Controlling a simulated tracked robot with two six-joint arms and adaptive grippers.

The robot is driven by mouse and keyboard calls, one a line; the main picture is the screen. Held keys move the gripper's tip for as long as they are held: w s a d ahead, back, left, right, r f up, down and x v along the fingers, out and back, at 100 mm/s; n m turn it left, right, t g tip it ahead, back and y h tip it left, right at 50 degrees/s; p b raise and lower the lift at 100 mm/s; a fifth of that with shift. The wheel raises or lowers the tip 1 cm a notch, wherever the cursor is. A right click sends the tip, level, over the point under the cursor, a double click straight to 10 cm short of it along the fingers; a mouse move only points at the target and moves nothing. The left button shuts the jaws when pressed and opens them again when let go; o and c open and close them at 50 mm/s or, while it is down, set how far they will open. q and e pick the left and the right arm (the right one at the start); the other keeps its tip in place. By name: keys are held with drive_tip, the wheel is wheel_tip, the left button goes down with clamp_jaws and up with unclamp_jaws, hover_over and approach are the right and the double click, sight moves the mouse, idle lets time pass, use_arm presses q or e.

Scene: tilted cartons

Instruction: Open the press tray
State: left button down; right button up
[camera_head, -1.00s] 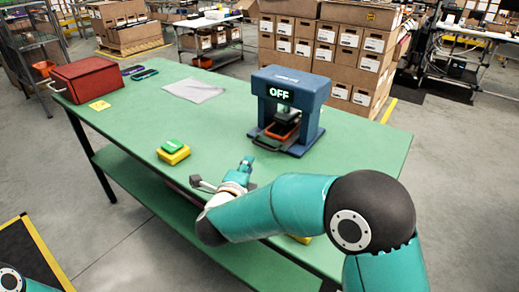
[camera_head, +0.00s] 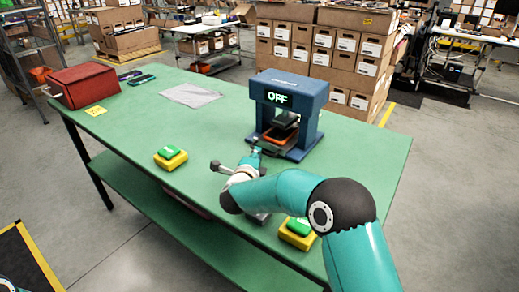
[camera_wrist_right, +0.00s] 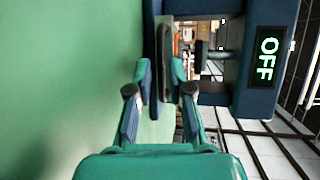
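The blue press (camera_head: 318,95) stands at the right half of the green table, its display reading OFF. Its orange tray (camera_head: 280,139) sits low in the press opening, with the dark handle toward my arm. My right gripper (camera_head: 252,156) is at the front of the tray. In the right wrist view, the right gripper (camera_wrist_right: 162,70) is open, its fingers on either side of the dark tray front (camera_wrist_right: 165,60). I cannot tell whether they touch it. My left gripper is not in view.
A green-on-yellow button (camera_head: 171,158) lies left of my right arm, and another (camera_head: 297,233) lies close beside the arm. A red box (camera_head: 85,82) and a grey cloth (camera_head: 191,95) lie farther left. The green table (camera_head: 160,120) is clear between them.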

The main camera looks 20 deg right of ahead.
drive_tip(key=shift+x, duration=2.1)
drive_tip(key=shift+c, duration=0.2)
clamp_jaws()
